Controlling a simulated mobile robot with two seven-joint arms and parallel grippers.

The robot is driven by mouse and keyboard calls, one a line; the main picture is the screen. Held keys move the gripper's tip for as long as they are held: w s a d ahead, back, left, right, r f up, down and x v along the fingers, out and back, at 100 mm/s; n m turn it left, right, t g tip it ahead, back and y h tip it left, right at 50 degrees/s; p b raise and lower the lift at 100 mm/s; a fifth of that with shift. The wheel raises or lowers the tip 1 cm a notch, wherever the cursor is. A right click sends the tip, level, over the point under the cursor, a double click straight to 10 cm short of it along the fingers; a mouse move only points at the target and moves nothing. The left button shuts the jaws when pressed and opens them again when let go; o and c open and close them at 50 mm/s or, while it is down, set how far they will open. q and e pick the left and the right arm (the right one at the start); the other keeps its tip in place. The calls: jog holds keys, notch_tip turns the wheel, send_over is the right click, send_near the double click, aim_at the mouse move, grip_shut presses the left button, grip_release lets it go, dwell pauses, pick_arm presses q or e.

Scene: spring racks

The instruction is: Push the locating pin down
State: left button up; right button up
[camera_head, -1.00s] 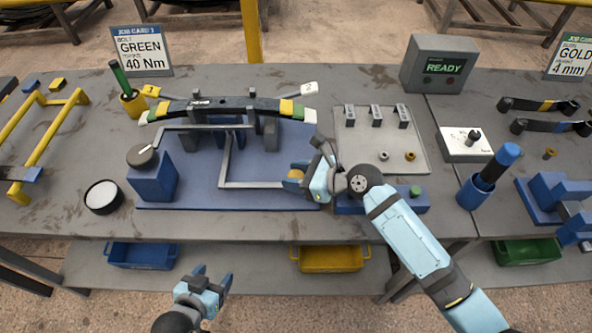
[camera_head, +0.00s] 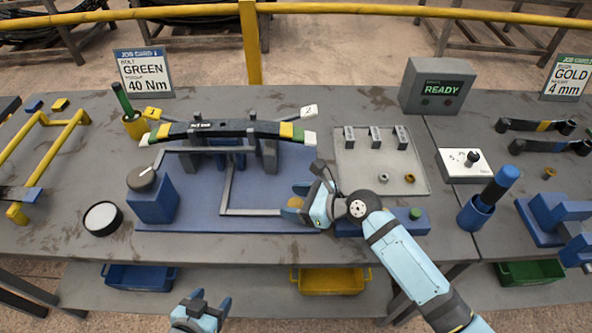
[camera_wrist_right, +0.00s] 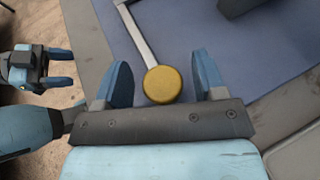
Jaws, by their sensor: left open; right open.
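A round yellow knob (camera_head: 294,202) sits at the end of a thin grey bar (camera_head: 232,211) on the blue fixture plate (camera_head: 185,213). I cannot tell whether this knob is the locating pin. My right gripper (camera_head: 297,200) is open around it. In the right wrist view the knob (camera_wrist_right: 162,84) lies between the two blue fingers (camera_wrist_right: 163,80), with space on both sides. A dark leaf spring (camera_head: 230,128) with yellow, green and white bands rests across the fixture. My left gripper (camera_head: 202,306) is open and empty in front of the bench, low in the head view.
A blue block with a dial (camera_head: 152,195) stands left on the plate. A grey tray (camera_head: 380,170) with small parts lies to the right. A blue box with a green button (camera_head: 408,219) sits beneath my right forearm. A grey box (camera_head: 437,86) reads READY.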

notch_tip(320, 180, up, 18)
jog(key=p, duration=0.2)
jog(key=shift+r, duration=0.25)
jog(key=s+d+f+n+h, duration=0.6)
jog(key=s+d+f+n, duration=0.5)
jog(key=d+f+n, duration=0.15)
jog(key=s+d+f+n+g+h, duration=0.25)
jog(key=s+d+n+h, duration=0.35)
jog(key=s+d+n, duration=0.75)
jog(key=w+a+f+t+y+p, duration=0.2)
jog(key=w+a+f+t+p, duration=0.3)
jog(key=a+f+t+p, duration=0.1)
jog(key=shift+a+f+m+t+y+p, duration=0.25)
jog(key=shift+f+t+y+p, duration=0.3)
jog(key=shift+t, duration=0.7)
